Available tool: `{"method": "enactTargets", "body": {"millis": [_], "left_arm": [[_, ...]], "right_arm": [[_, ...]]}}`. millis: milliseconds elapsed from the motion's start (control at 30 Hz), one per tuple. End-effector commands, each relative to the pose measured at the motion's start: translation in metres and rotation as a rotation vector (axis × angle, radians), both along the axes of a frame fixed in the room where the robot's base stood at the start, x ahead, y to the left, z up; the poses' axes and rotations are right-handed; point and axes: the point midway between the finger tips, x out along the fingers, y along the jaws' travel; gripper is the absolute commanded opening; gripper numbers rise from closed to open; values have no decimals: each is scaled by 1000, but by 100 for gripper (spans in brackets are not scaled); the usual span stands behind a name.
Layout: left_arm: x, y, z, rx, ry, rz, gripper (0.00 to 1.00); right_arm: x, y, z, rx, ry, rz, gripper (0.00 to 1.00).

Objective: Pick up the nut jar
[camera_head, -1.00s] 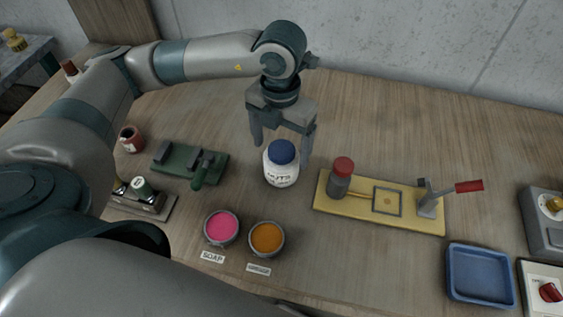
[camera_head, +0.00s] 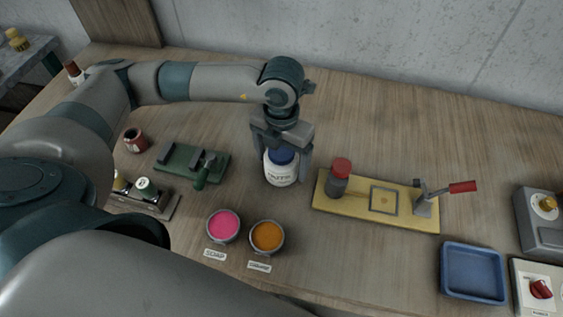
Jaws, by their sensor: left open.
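The nut jar (camera_head: 281,172) is a white jar with a blue lid and dark lettering that reads like "NUTS". It stands upright on the wooden table in the middle of the view. My left gripper (camera_head: 281,174) points down over the jar, with one finger on each side of it. The fingers are open, and the palm hides part of the blue lid. Whether the fingers touch the jar cannot be told. My right gripper is not in view.
Right of the jar is a yellow board (camera_head: 405,213) with a red-capped bottle (camera_head: 338,178) and a red-handled lever. A green device (camera_head: 190,166) stands left. Pink (camera_head: 223,225) and orange (camera_head: 267,237) cups are in front. A blue tray (camera_head: 473,272) lies right. The table behind is clear.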

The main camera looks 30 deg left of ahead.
Motion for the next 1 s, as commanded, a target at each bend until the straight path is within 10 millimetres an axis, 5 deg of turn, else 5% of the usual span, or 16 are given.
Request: {"method": "enactTargets", "body": {"millis": [200,400,767,1000], "left_arm": [[0,0,0,0,0,0,80],[0,0,0,0,0,0,34],[1,0,4,0,-2,1,34],[1,-1,27,-2,-6,-2,34]], "right_arm": [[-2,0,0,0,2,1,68],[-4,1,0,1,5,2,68],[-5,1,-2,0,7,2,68],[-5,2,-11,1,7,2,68]]}}
